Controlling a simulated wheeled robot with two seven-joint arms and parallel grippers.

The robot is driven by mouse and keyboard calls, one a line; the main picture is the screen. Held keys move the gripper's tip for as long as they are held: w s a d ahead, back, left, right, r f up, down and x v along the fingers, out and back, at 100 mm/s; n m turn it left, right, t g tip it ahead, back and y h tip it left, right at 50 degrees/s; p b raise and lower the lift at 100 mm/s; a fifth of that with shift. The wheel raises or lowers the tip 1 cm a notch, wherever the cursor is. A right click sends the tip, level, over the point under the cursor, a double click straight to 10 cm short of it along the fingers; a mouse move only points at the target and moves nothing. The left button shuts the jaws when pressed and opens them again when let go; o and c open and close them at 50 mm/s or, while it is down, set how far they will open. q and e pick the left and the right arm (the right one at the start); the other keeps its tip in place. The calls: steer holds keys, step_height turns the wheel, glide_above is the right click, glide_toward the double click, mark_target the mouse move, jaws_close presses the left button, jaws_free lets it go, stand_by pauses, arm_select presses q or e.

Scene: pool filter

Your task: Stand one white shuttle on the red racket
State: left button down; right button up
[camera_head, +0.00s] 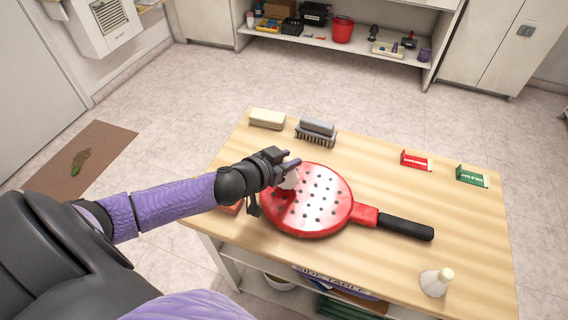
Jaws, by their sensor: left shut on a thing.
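The red racket (334,222) lies flat on the wooden table, its round face dotted with holes and its black handle pointing right. My left gripper (285,169) is over the racket's far left edge, shut on a white shuttle (290,181). The fingers hide part of this shuttle, and I cannot tell whether its lower end touches the racket. A second white shuttle (436,283) stands on the table near the front right, below the handle. My right gripper is not in view.
On the wooden table (470,225), a cream block (267,119) and a grey brush (316,131) lie at the back left. A red card stand (416,161) and a green one (471,176) stand at the back right. A reddish object (230,209) is partly hidden beneath my left arm.

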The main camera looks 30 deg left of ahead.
arm_select(q)
step_height(320, 180, down, 3)
steer(key=shift+f+b, duration=0.2)
steer(key=shift+b, duration=0.5)
steer(key=shift+r, duration=0.25)
steer(key=shift+f, duration=0.1)
steer(key=shift+c, duration=2)
jaws_free()
steer(key=shift+s+r+p, duration=0.2)
steer(key=shift+r+p, duration=0.05)
steer(key=shift+p, duration=0.05)
steer(key=p+v, duration=0.3)
steer(key=v, duration=0.8)
steer(key=shift+s, duration=0.3)
steer(key=shift+a, duration=0.1)
